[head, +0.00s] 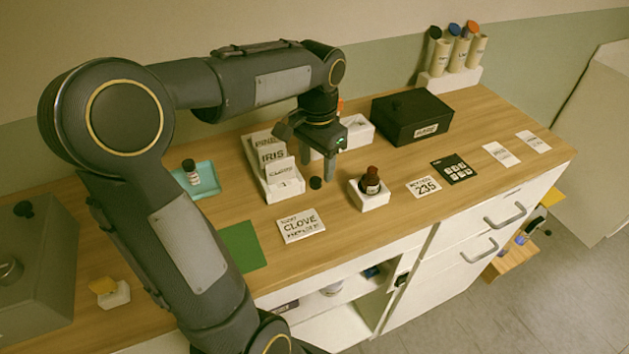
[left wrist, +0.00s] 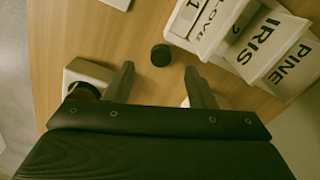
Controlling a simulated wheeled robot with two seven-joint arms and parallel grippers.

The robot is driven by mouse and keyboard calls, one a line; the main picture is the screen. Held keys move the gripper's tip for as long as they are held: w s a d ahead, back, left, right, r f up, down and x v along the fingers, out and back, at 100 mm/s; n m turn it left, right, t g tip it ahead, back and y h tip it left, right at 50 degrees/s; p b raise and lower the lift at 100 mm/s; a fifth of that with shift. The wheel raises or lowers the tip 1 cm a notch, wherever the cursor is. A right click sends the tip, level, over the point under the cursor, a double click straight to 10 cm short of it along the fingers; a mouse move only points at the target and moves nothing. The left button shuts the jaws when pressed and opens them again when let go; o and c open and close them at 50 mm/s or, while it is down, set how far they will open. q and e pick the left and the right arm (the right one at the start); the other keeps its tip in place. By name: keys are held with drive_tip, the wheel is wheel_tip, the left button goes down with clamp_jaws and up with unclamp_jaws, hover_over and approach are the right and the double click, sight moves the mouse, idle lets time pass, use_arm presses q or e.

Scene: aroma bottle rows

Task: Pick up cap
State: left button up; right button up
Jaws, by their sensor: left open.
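A small black round cap (head: 316,183) lies on the wooden counter, between the card rack and a white block holding a dark brown bottle (head: 371,181). My left gripper (head: 318,170) points down near the cap, open and empty. In the left wrist view the cap (left wrist: 160,55) shows just beyond the gap between the two fingertips (left wrist: 159,69), roughly centred. I see no contact with it, and the height of the fingertips above the counter is hard to tell. My right gripper is not in view.
The white rack (head: 284,188) with IRIS, PINE and CLOVE cards stands close left of the fingers. The white bottle block (head: 369,200) stands close right. A black box (head: 412,117) is behind. A CLOVE card (head: 301,226) lies in front.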

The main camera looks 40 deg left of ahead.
sight(317, 179)
use_arm(q)
drive_tip(key=f, duration=0.3)
drive_tip(key=shift+w, duration=0.2)
drive_tip(key=shift+f, duration=0.45)
drive_tip(key=c, duration=1)
